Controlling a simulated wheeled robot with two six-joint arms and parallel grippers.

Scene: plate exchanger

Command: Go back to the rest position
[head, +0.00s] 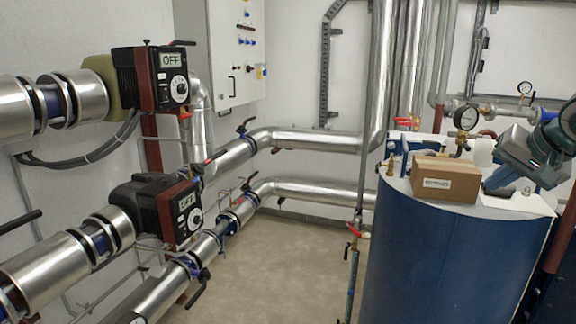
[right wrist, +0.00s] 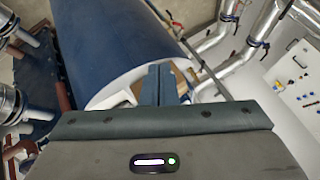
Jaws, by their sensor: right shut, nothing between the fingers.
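My right gripper (head: 500,178) is in the head view at the right, over the top of the blue tank (head: 420,255), just right of a brown cardboard box (head: 446,180). Its arm comes in from the right edge. In the right wrist view the two fingers (right wrist: 161,84) are together with nothing between them, in front of the tank's pale top. Part of the box (right wrist: 184,80) shows behind them. My left gripper is in neither view.
A pressure gauge (head: 466,118) and pipe fittings stand behind the box. Two pumps with OFF displays, the upper (head: 160,78) and the lower (head: 172,210), sit on steel pipes at left. A control cabinet (head: 235,50) hangs behind. The middle floor (head: 285,275) is clear.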

